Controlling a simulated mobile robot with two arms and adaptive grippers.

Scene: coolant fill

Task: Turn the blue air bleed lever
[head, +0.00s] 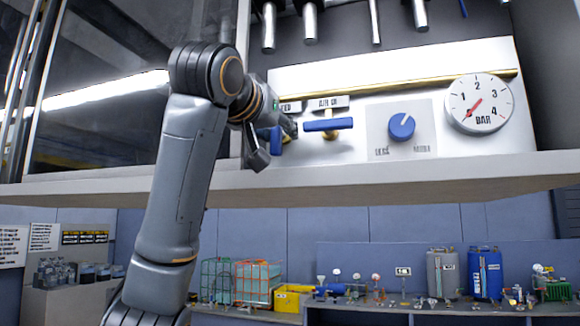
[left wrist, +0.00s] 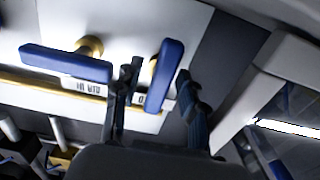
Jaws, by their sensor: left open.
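Two blue levers on brass stems sit on a white panel. The left lever (head: 275,139), under a label of which only "ED" shows, is partly hidden behind my left gripper (head: 287,130). The other lever (head: 327,124), under an "AIR" label, lies level and clear. In the left wrist view, where the labels are upside down, my left gripper (left wrist: 157,78) is open, with one finger on each side of the first lever (left wrist: 166,72). I cannot tell if either finger touches it. The other lever (left wrist: 65,63) is outside the fingers. My right gripper is not in view.
A blue knob (head: 401,126) and a round BAR gauge (head: 480,103) are right of the levers. A brass pipe (head: 420,83) runs above them. A pale ledge (head: 400,183) runs below the panel. A bench with a blue tank (head: 485,275) stands in the background.

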